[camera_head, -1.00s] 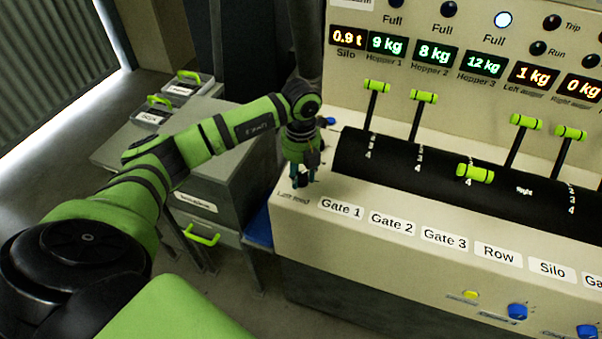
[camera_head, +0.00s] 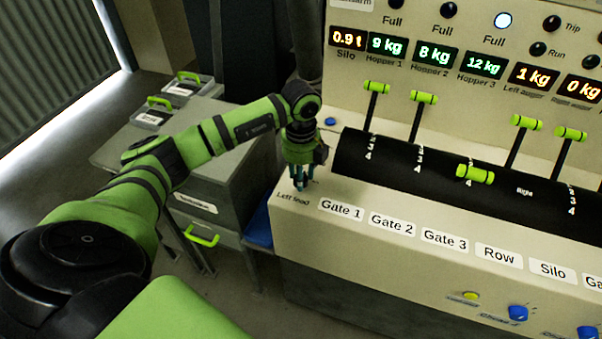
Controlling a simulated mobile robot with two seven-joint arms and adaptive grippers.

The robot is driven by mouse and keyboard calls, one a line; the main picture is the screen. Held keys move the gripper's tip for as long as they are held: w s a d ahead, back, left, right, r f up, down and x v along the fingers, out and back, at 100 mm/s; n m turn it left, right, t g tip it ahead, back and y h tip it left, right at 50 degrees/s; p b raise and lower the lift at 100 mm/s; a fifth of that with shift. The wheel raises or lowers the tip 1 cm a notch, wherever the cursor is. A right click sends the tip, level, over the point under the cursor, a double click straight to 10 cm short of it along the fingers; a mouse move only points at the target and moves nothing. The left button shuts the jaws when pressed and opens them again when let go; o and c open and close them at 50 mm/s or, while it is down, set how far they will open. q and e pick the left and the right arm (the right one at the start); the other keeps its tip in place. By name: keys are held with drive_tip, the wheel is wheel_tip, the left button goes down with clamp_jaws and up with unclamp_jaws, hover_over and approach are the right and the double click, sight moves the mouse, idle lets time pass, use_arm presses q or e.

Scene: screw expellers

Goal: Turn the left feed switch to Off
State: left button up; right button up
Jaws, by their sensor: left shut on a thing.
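My left gripper (camera_head: 299,184) points down at the left end of the cream control console (camera_head: 400,275), just above the printed "Left feed" label (camera_head: 293,199). It is shut on the left feed switch. The switch is hidden by the fingers, so its setting cannot be read. My right gripper is not in view.
Levers with green handles, such as the Gate 1 lever (camera_head: 376,87), stand on the black drum (camera_head: 440,168) right of my left gripper. A blue button (camera_head: 330,121) sits behind it. Grey cabinets (camera_head: 225,170) stand left of the console.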

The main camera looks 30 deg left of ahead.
use_arm(q)
drive_tip(key=shift+f, duration=0.1)
drive_tip(key=o, duration=1.2)
drive_tip(key=shift+c, duration=0.2)
wheel_tip(320, 180, up, 12)
drive_tip(key=shift+s, duration=0.1)
